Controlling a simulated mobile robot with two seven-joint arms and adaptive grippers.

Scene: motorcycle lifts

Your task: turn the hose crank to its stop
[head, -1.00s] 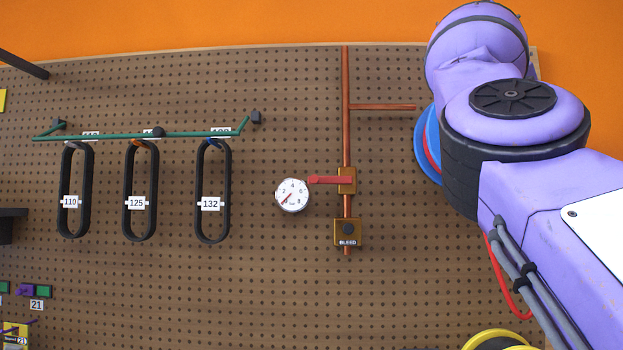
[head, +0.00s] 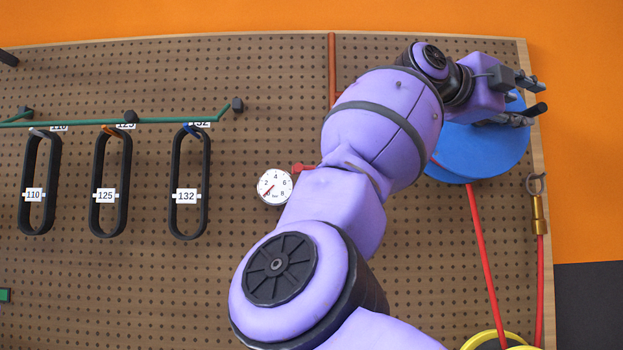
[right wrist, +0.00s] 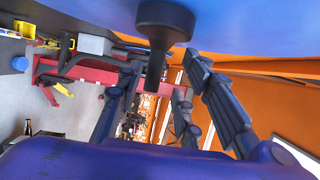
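The blue hose reel (head: 478,150) is on the pegboard's right side, partly covered by my right arm. Its black crank handle (head: 537,109) sticks out near the reel's upper right edge. My right gripper (head: 530,101) is at the handle, its fingers above and below it. In the right wrist view the handle (right wrist: 163,45) comes down from the blue reel face, between the spread fingers (right wrist: 165,100). Gaps show between the handle and the fingers, so the gripper looks open. My left gripper is not in view.
A red hose (head: 482,250) hangs from the reel; a brass fitting (head: 538,215) hangs beside it. A pressure gauge (head: 274,187), a copper pipe (head: 332,70) and several black belts (head: 188,220) on a green rail are left of my arm. A yellow ring (head: 490,339) is below.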

